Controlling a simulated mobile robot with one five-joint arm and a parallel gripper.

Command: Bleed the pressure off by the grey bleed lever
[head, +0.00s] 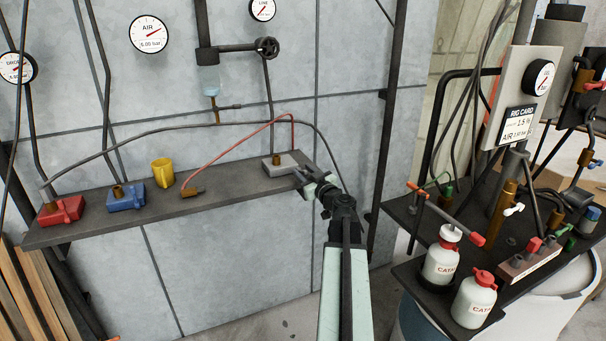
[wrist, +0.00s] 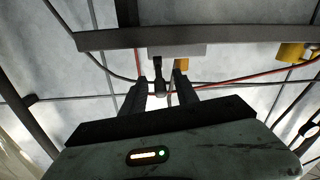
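The grey bleed block (head: 285,163) sits at the right end of the dark shelf, with a brass fitting on top. In the wrist view the grey block (wrist: 178,50) shows below the shelf edge, with a dark grey lever (wrist: 158,80) extending from it. My gripper (head: 306,180) is at the block's right front corner. In the wrist view its two fingers (wrist: 161,92) stand apart, one on each side of the lever, with gaps visible; contact cannot be told. In the head view the gripper hides much of the lever. The AIR gauge (head: 149,34) reads 5.00 bar.
The shelf (head: 230,187) also bears a red valve (head: 62,210), a blue valve (head: 126,198), a yellow cup (head: 163,172) and a brass hose end (head: 192,191) with a red hose. At right, a dark stand carries two white bottles (head: 440,262) and a red-ended bar (head: 450,218).

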